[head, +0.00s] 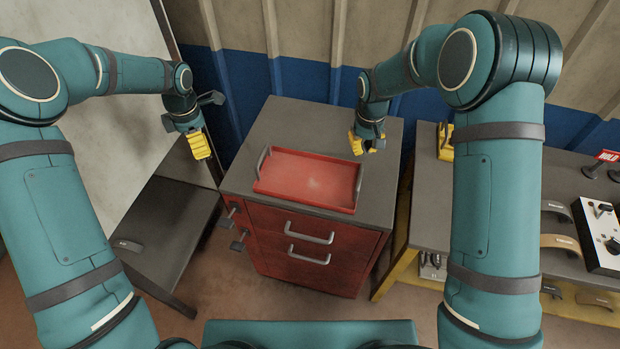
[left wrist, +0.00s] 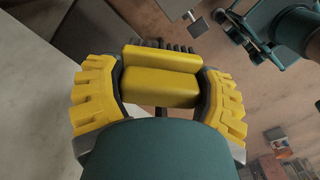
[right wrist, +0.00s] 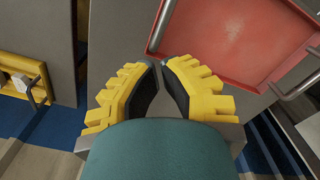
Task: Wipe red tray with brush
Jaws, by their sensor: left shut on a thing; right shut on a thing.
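The red tray (head: 300,180), with a grey handle at each end and a pale smudge on its floor, lies on the grey cabinet top. My left gripper (left wrist: 165,85) is shut on a yellow brush (left wrist: 160,85) with dark bristles on its far side. In the head view the brush (head: 198,145) hangs in the air left of the cabinet, clear of the tray. My right gripper (head: 357,143) is at the tray's far right corner. Its fingers (right wrist: 162,70) are nearly together beside the tray (right wrist: 235,35). What lies between them cannot be made out.
The cabinet (head: 375,215) has red drawers in front. A low dark table (head: 175,230) stands to the left. A wall (head: 300,50) is behind.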

